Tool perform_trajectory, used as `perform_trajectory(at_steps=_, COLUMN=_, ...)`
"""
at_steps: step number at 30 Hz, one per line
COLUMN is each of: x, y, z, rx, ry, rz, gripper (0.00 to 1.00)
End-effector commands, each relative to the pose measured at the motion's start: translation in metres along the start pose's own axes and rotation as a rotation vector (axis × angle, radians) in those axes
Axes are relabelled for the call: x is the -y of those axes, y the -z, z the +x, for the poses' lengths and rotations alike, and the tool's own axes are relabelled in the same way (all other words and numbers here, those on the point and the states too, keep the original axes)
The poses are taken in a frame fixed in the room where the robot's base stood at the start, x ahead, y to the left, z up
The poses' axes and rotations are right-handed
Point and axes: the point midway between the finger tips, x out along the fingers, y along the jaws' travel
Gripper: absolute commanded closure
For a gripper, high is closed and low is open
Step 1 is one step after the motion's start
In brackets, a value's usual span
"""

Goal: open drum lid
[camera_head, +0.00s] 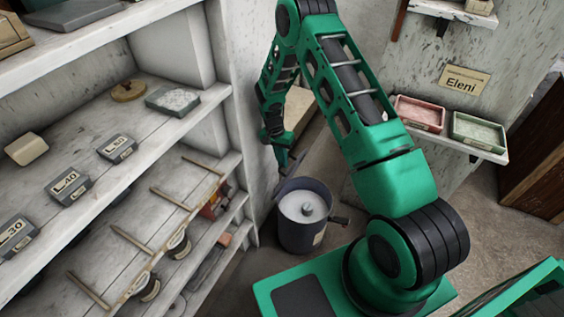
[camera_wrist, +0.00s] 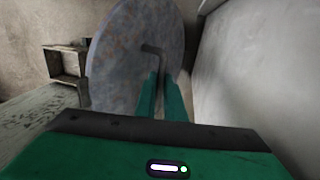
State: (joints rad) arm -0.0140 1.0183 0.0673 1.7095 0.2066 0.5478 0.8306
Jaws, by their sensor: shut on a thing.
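The drum (camera_head: 302,232) is a dark grey bucket-like vessel on the floor, with a side handle at its right. Its top is open, and a pale surface (camera_head: 292,206) with a small grey knob-like shape shows inside. In the wrist view the lid (camera_wrist: 115,65) is a round, mottled grey plate standing steeply tilted. My gripper (camera_wrist: 160,80) is shut on the lid's short bent handle (camera_wrist: 152,49). In the head view my gripper (camera_head: 281,150) is above the drum's back left; the lid is hard to make out there.
Wooden shelves (camera_head: 95,150) with labelled grey blocks stand close on the left. A small wall shelf (camera_head: 455,142) holds a pink tray (camera_head: 419,115) and a green tray (camera_head: 478,133). A pale wall stands close beside the lid in the wrist view. Floor right of the drum is partly clear.

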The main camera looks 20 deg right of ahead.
Motion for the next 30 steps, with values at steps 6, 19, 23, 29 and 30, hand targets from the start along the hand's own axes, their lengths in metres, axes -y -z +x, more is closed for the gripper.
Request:
perform_trajectory(at_steps=6, x=0.0, y=-0.004, z=0.003, rx=0.006, ry=-0.001, rz=-0.005, gripper=0.72)
perform_trajectory(at_steps=19, x=-0.017, y=-0.001, z=0.007, rx=0.003, ry=-0.003, rz=0.0, gripper=0.72)
perform_trajectory(at_steps=23, x=-0.036, y=-0.001, z=0.015, rx=0.004, ry=-0.005, rz=0.001, gripper=0.72)
perform_trajectory(at_steps=29, x=-0.065, y=-0.001, z=0.034, rx=0.004, ry=-0.006, rz=0.002, gripper=0.72)
perform_trajectory(at_steps=30, x=-0.07, y=-0.001, z=0.038, rx=0.003, ry=-0.005, rz=0.001, gripper=0.72)
